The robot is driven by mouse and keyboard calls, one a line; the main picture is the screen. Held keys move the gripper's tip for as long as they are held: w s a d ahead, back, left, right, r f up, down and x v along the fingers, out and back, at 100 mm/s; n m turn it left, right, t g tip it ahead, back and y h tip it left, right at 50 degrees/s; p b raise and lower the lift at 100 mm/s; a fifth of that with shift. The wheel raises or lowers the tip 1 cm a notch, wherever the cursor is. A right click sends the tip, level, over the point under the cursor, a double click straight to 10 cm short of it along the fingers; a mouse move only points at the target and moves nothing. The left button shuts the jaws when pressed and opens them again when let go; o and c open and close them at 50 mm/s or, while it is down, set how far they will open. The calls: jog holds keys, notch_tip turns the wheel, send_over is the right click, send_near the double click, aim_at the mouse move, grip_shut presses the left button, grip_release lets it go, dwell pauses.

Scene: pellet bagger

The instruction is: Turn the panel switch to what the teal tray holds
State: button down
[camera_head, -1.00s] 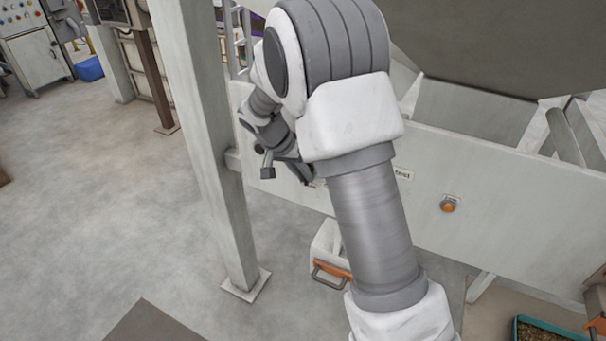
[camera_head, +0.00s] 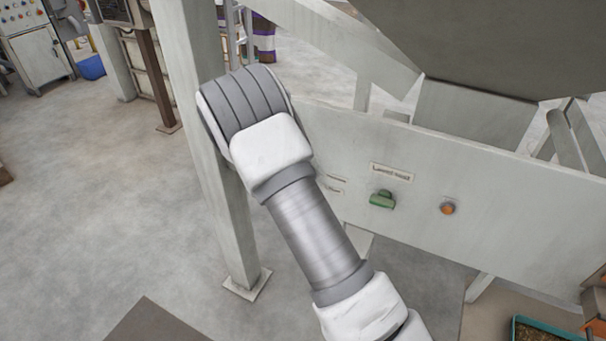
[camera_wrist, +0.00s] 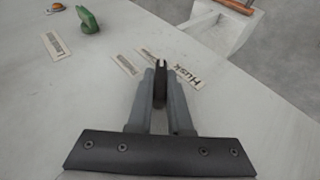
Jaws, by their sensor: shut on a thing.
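In the wrist view my gripper (camera_wrist: 159,100) is shut on a narrow black switch handle (camera_wrist: 160,80) on the pale panel (camera_wrist: 60,110). The handle has a pale mark at its far end. A label reading "Husk" (camera_wrist: 188,76) sits just right of it, and two smaller labels (camera_wrist: 123,65) lie to its left, too small to read. In the head view my arm hides the gripper and switch. The teal tray (camera_head: 514,329) is cut off at the lower right edge. It holds loose brownish-gold material, too coarse in the picture to name.
A green knob (camera_head: 382,199) under a label plate (camera_head: 392,172) and an orange button (camera_head: 448,208) are right of my arm on the panel. A pale post (camera_head: 212,120) stands close left of my arm. Open floor (camera_head: 90,200) lies further left.

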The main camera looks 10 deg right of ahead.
jog(key=shift+r, duration=0.1)
jog(key=c, duration=0.8)
grip_release()
jog(key=shift+c, duration=0.2)
jog(key=shift+a, duration=0.1)
jog(key=p+v, duration=0.1)
jog(key=v, duration=1.6)
jog(key=shift+a, duration=0.1)
